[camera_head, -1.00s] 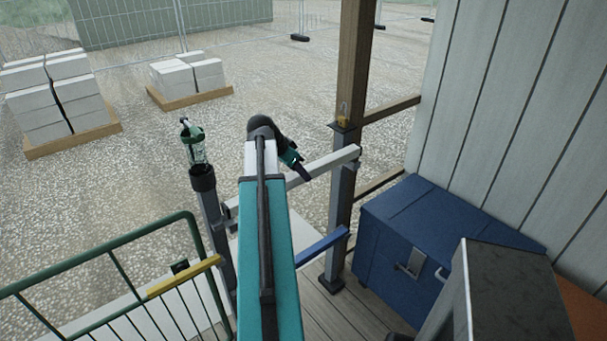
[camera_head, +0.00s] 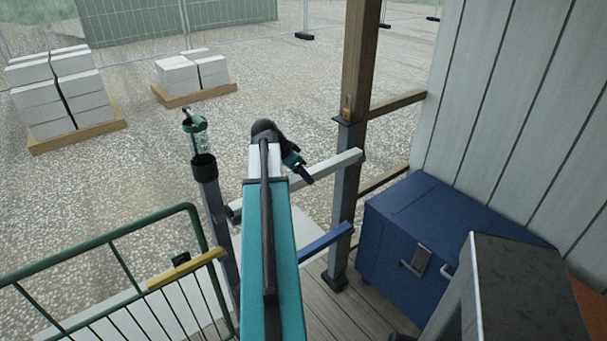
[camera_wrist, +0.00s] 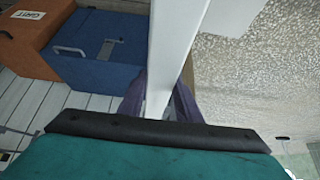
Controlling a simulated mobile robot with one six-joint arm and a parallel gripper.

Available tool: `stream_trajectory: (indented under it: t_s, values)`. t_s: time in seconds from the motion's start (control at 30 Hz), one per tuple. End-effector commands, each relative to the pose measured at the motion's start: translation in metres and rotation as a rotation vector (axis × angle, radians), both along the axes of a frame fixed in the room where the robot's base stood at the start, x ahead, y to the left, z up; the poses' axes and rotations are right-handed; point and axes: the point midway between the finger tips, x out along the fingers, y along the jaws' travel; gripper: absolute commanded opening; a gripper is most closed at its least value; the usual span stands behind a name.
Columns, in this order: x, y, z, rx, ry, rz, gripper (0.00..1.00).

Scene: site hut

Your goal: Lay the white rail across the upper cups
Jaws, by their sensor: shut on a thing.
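The white rail (camera_head: 336,167) runs across the gap between the left post (camera_head: 217,215) and the right post (camera_head: 345,185), roughly level. Its right end is at the front of the right post, and its left end shows close to the left post. My gripper (camera_head: 304,174) is shut on the rail near its middle. In the wrist view, the white rail (camera_wrist: 178,50) passes between the fingers of my gripper (camera_wrist: 160,105). The upper cups are too small and covered to make out, so I cannot tell whether the rail rests in them.
A blue rail (camera_head: 326,241) sits lower between the posts. A green gate (camera_head: 105,262) with a yellow bar (camera_head: 187,268) stands at left. A blue chest (camera_head: 425,235) is at right by the hut wall (camera_head: 510,110). A green-capped clear container (camera_head: 197,138) tops the left post.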

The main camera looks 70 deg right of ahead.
Motion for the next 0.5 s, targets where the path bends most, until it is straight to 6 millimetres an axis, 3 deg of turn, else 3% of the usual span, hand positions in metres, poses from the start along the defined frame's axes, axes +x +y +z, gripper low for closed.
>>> stream_trajectory:
  t_s: [0.37, 0.4, 0.5]
  values:
    - [0.0001, -0.0002, -0.0008, -0.002, 0.0, 0.001, 0.0]
    - [0.0001, -0.0002, -0.0007, -0.002, 0.0, 0.001, 0.34]
    - [0.0002, -0.0001, -0.0009, -0.001, 0.001, 0.0, 0.51]
